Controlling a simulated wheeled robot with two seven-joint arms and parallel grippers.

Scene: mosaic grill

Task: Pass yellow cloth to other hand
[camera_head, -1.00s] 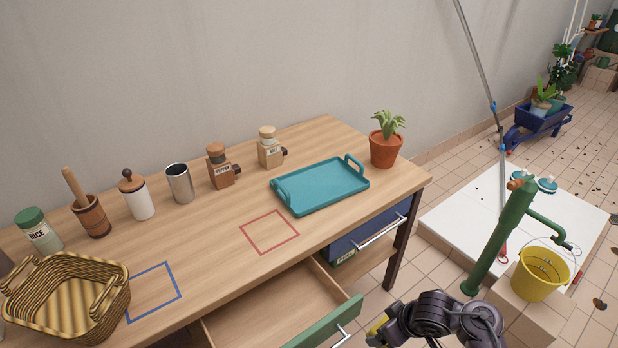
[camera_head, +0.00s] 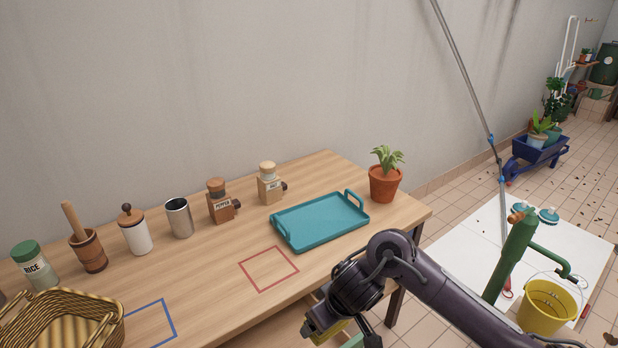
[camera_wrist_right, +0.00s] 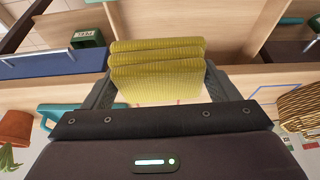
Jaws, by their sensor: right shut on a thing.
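The folded yellow cloth (camera_wrist_right: 157,72) is between the fingers of my right gripper (camera_wrist_right: 158,88) in the right wrist view, and the jaws are shut on it. In the head view my right gripper (camera_head: 325,328) is at the bottom centre, in front of the table's front edge and over the drawer area. Only a small yellow-green bit of the cloth (camera_head: 322,336) shows there. My left gripper is not in view.
Red (camera_head: 268,290) and blue outlines mark bare tabletop. A green pump (camera_head: 510,255) and yellow bucket (camera_head: 546,307) stand right.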

